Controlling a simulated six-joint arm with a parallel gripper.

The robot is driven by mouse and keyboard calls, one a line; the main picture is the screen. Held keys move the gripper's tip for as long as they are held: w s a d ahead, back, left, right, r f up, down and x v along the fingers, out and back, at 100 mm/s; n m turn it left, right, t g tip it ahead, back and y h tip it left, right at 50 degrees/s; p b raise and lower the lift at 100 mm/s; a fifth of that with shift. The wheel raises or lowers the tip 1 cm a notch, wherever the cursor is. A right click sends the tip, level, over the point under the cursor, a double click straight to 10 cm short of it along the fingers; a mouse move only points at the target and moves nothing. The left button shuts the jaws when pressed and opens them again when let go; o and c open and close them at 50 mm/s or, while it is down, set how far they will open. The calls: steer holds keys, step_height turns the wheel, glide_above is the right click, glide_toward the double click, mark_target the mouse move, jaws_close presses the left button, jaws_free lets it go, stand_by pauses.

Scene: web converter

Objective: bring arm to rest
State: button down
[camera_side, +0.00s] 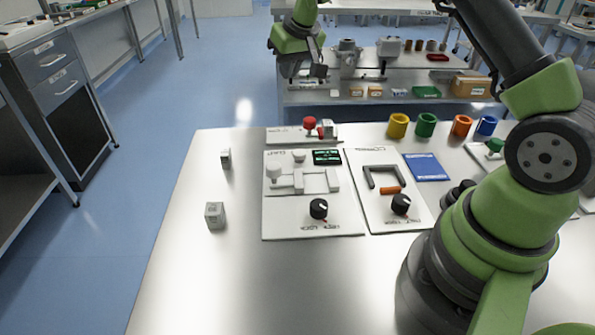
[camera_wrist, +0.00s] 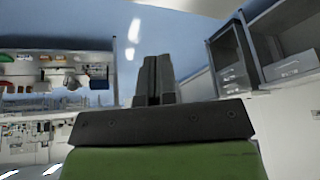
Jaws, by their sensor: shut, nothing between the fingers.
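My gripper (camera_side: 319,71) is raised high above the far edge of the table in the side view, well clear of everything on it. In the wrist view my gripper (camera_wrist: 154,62) shows its two dark fingers side by side, shut with nothing between them. Beyond the fingers, the wrist view shows only the room. My arm reaches up from the right side of the table and over to the back.
The white table (camera_side: 180,270) holds panels with knobs (camera_side: 318,208), a red button (camera_side: 310,122), a blue pad (camera_side: 427,166), coloured cups (camera_side: 398,125) and two small grey blocks (camera_side: 215,215). A shelf bench (camera_side: 300,97) stands behind. The table's left side is mostly free.

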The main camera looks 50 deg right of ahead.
steer(key=s+a+r+t+y, duration=0.1)
steer(key=s+a+r, duration=0.7)
steer(key=s+r, duration=0.55)
steer(key=s+a+y, duration=0.1)
steer(key=s+a, duration=0.1)
steer(key=s, duration=0.6)
steer(key=s+a+t, duration=0.1)
steer(key=s+a, duration=0.2)
steer(key=s, duration=0.6)
steer(key=shift+a+f+m+y, duration=0.2)
steer(key=shift+m+y, duration=0.2)
